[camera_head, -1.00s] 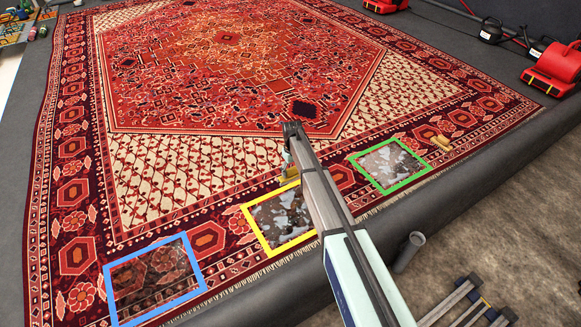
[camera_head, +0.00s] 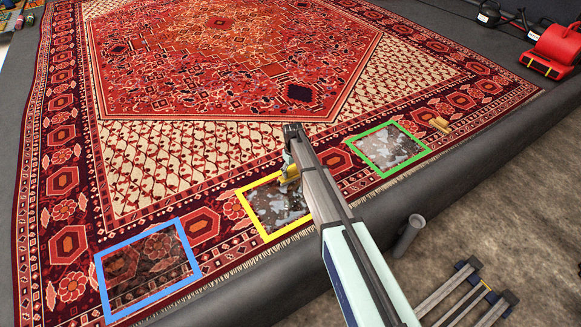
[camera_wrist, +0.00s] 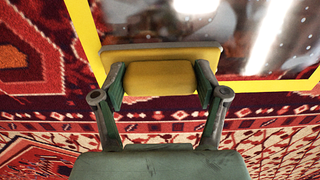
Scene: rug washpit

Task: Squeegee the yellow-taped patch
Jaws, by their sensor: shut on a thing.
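The yellow-taped patch (camera_head: 262,236) lies near the rug's front border, a tape square around a dark, wet-looking area with whitish streaks. My gripper (camera_wrist: 160,88) is shut on a yellow squeegee (camera_wrist: 160,76), with a finger on each side of its block. In the wrist view the squeegee's wide yellow edge lies across the tape's near side, reaching over the wet area. In the head view the squeegee (camera_head: 290,173) is at the patch's far right corner. My arm hides the patch's right side. I cannot tell whether the squeegee touches the rug.
A blue-taped patch (camera_head: 103,288) lies to the left and a green-taped patch (camera_head: 362,162) to the right. A red blower (camera_head: 552,52) stands at the far right. The rug's middle is clear.

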